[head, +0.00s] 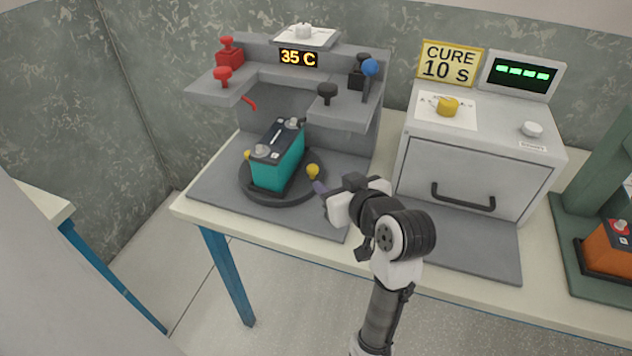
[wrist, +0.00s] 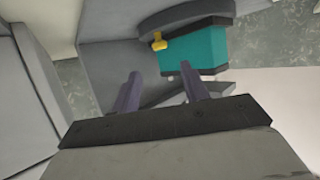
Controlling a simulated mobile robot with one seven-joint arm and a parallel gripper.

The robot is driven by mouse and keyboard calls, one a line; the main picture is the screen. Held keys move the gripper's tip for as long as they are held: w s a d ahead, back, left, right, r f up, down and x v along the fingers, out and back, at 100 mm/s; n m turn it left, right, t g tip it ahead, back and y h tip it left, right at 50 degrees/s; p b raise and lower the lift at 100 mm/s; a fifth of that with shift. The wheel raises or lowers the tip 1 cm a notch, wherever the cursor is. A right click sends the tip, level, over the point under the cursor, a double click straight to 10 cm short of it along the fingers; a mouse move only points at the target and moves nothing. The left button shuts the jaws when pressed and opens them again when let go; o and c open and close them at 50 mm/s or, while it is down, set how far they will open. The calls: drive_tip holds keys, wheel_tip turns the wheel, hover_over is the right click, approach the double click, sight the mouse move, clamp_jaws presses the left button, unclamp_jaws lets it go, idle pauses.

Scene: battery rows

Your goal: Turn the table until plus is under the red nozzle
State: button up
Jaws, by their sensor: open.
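A teal battery (head: 278,166) with a dark top and two pale terminals stands on a dark round turntable (head: 290,195). I cannot read which terminal is plus. My gripper (head: 320,188) is open and empty just right of the near knob. In the wrist view, the battery (wrist: 205,50) and a yellow knob (wrist: 159,41) lie beyond the open fingers (wrist: 160,87).
A grey station with red fittings (head: 229,54), black fittings (head: 327,92), a blue-topped lever (head: 370,68) and a "35 C" display (head: 298,58) stands behind. A grey cure oven (head: 470,170) stands right. An orange battery (head: 608,248) sits far right.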

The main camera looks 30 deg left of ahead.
sight(313, 169)
drive_tip(key=shift+w+a+f+b, duration=0.25)
drive_tip(key=shift+a+f+b, duration=0.3)
drive_tip(key=shift+b, duration=0.5)
drive_tip(key=x, duration=0.2)
drive_tip(key=p+x, duration=0.1)
drive_tip(key=x, duration=0.5)
drive_tip(key=shift+r, duration=0.3)
clamp_jaws()
